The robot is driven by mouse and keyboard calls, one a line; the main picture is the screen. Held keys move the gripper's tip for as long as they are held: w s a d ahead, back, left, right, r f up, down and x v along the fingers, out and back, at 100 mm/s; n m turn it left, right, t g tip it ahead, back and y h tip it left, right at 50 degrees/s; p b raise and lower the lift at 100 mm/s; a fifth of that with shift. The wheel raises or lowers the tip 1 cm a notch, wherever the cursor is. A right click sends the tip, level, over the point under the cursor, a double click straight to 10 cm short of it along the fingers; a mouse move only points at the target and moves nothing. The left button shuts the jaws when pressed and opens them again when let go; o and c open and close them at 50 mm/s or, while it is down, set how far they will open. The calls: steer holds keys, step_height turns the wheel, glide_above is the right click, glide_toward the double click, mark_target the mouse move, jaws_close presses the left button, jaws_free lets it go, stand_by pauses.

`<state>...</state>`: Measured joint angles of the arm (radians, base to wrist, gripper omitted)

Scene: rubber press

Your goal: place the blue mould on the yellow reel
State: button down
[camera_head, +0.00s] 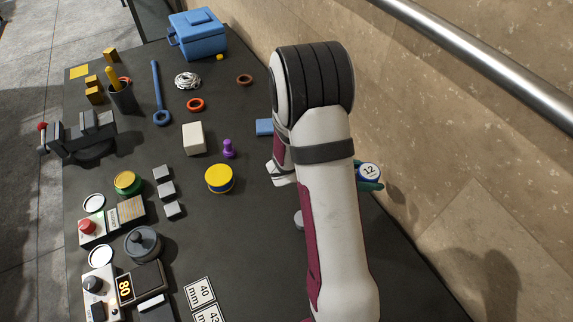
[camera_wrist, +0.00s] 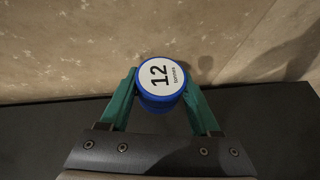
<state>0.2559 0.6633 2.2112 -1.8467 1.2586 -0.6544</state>
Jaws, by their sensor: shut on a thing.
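My gripper (camera_wrist: 158,92) is shut on the blue mould (camera_wrist: 147,101), a short blue cylinder with a white top label reading 12. Its green fingers hold it from both sides. In the head view the mould (camera_head: 368,173) shows beyond my arm's right side, near the wall; my arm hides part of the gripper. The round thing with a yellow top and a blue lower band, which looks like the yellow reel (camera_head: 218,176), stands mid-table, left of my arm and apart from the mould. Its top looks bare. The reel is not visible in the wrist view.
A purple peg (camera_head: 229,149) and a white block (camera_head: 194,138) stand behind the reel. Several grey blocks (camera_head: 167,190) and a green-sided yellow round (camera_head: 126,181) are to its left. A blue toolbox (camera_head: 200,35) stands at the back. The stone wall (camera_head: 440,110) borders the right.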

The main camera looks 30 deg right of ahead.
steer(key=w+a+r+n+t, duration=0.2)
steer(key=w+a+n+t, duration=0.3)
steer(key=w+a, duration=0.45)
steer(key=n+t+y, duration=0.2)
steer(key=n+t, duration=0.2)
glide_above(219, 175)
step_height(219, 175, down, 5)
steer(key=shift+r, duration=0.1)
step_height(219, 175, down, 4)
steer(key=shift+a+f, duration=0.1)
steer(key=shift+f, duration=0.2)
steer(key=shift+c, duration=0.6)
jaws_free()
